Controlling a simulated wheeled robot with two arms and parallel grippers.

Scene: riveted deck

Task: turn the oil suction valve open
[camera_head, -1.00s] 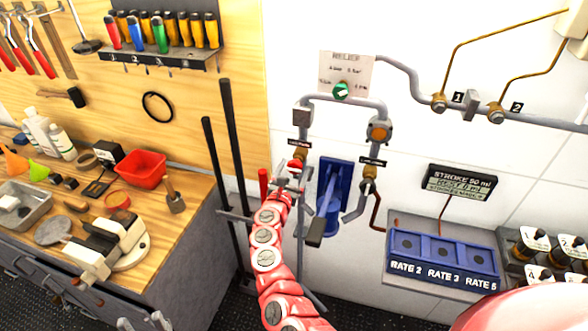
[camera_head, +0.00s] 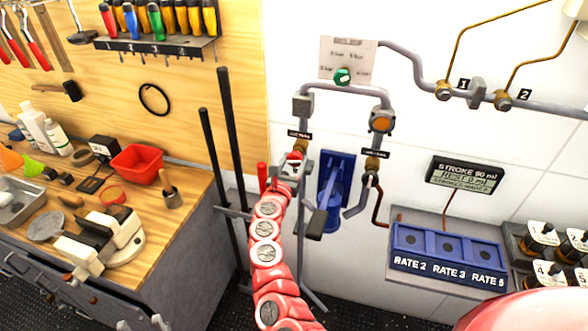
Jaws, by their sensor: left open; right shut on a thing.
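A blue hand pump (camera_head: 335,180) with a long lever stands against the white wall under a loop of grey pipe (camera_head: 345,87). A valve with a red part (camera_head: 297,156) sits on the left pipe leg, below a small dark label too blurred to read. My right gripper (camera_head: 287,172), on the red segmented arm, is shut at this valve and hides most of its handle. How far the handle is turned I cannot tell. A second brass valve (camera_head: 372,164) sits on the right leg. My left gripper (camera_head: 140,323) shows only its grey fingertips at the bottom left edge, apart and empty.
A workbench (camera_head: 150,225) with a red bin (camera_head: 137,160) and tools is on the left. Two dark upright bars (camera_head: 230,130) stand beside the pump. A blue rate tray (camera_head: 447,255) and several bottles are on the right.

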